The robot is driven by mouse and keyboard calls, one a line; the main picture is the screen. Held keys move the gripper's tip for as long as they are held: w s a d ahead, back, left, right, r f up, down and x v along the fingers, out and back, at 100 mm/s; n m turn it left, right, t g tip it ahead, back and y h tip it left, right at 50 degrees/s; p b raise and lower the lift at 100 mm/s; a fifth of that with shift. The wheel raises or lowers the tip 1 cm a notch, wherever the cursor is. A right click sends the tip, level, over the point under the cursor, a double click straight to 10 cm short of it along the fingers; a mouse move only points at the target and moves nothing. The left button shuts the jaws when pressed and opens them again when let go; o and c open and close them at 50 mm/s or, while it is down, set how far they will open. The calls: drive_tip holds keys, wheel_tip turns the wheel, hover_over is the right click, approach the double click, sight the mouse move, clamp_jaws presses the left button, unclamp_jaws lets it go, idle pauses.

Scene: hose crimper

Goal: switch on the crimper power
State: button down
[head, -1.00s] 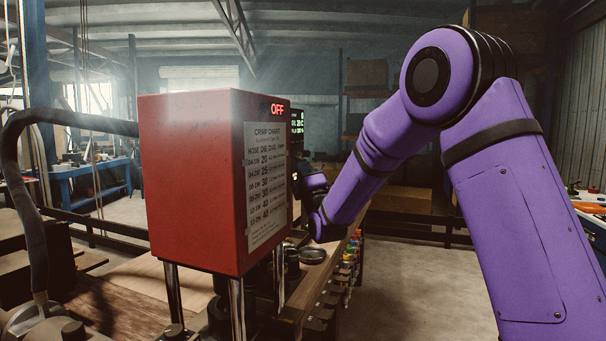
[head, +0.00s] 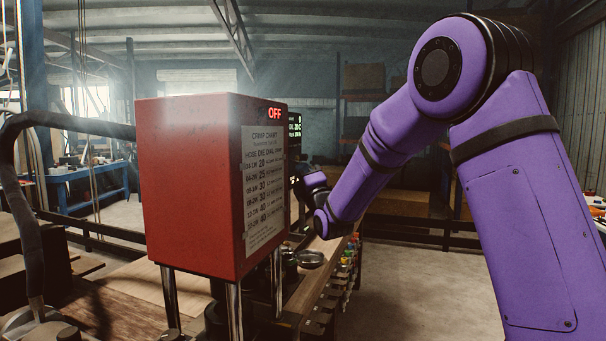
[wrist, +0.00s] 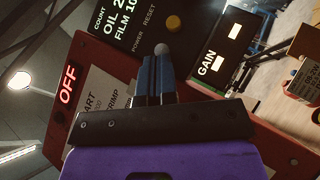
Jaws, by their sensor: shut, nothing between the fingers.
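The crimper (head: 190,185) is a red box on metal posts, with a crimp chart and a red lit OFF sign (head: 274,113) on its face. The sign also shows in the wrist view (wrist: 67,85). A black control panel (wrist: 118,22) in the wrist view carries POWER and RESET labels. A pale grey round button (wrist: 163,48) sits by POWER and a yellow one (wrist: 173,22) by RESET. My gripper (wrist: 157,62) is shut and empty, its blue-grey fingertips just short of the grey button; contact cannot be told. In the head view the crimper hides the fingertips.
A dark box marked GAIN (wrist: 222,55) stands close to the right of my fingers in the wrist view. A thick black hose (head: 20,190) loops left of the crimper. Small coloured items (head: 350,255) line the bench edge. Floor at right is clear.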

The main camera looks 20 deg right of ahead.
drive_tip(key=shift+r+n+g+y, duration=0.2)
drive_tip(key=shift+n+g+y, duration=0.1)
drive_tip(key=shift+n+y, duration=0.1)
drive_tip(key=shift+s+d+r+n+g+y, duration=0.15)
drive_tip(key=shift+r+n+g, duration=0.2)
drive_tip(key=shift+n+g, duration=0.3)
drive_tip(key=shift+r+n+g+y, duration=0.2)
drive_tip(key=shift+r+n+g, duration=0.15)
drive_tip(key=shift+n+g, duration=0.3)
drive_tip(key=shift+s+d+r+n+g+y, duration=0.15)
drive_tip(key=shift+r+n+g, duration=0.2)
drive_tip(key=shift+n+g, duration=0.3)
drive_tip(key=shift+w, duration=0.1)
